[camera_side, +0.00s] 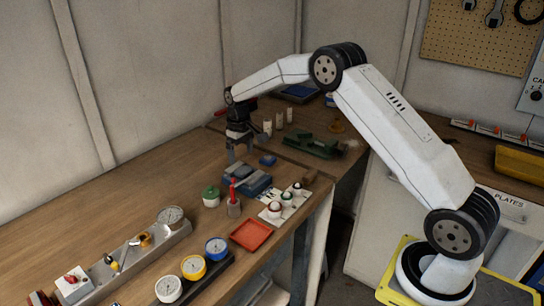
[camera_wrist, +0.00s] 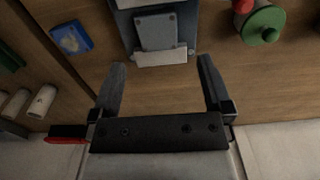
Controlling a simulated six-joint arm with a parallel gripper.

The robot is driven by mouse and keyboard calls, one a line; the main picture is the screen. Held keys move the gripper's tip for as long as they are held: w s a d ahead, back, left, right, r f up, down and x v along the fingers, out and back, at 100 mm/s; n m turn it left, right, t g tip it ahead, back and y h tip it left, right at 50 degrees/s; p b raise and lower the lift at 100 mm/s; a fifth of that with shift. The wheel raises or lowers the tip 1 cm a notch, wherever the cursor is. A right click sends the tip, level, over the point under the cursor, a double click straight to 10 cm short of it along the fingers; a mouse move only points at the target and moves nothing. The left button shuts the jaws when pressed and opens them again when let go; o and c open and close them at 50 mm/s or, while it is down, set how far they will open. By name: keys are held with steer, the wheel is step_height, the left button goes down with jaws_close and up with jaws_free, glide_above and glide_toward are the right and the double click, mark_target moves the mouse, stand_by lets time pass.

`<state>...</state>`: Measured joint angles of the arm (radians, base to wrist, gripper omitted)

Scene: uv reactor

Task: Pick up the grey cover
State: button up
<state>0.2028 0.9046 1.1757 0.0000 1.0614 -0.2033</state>
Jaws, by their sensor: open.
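A grey, roughly square plate (camera_wrist: 156,31), which looks like the grey cover, lies on a blue-grey block at the top middle of the wrist view. A pale strip (camera_wrist: 161,58) runs along its near edge. My gripper (camera_side: 240,157) is above the bench, just behind the block. In the wrist view my gripper (camera_wrist: 161,63) is open and empty, with the plate ahead between the lines of its fingers, apart from them.
A green-lidded jar (camera_side: 211,197) and a red-handled tool in a holder (camera_side: 233,207) stand close to the block. A small blue item (camera_side: 268,160) lies behind it. A white board with several round pieces (camera_side: 284,205) and a red tray (camera_side: 251,234) are nearer the front edge.

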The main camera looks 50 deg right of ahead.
mark_target(243, 170)
steer(key=shift+s+d+f, duration=0.1)
steer(key=shift+s+f, duration=0.05)
steer(key=shift+f, duration=2.65)
steer(key=c, duration=1.3)
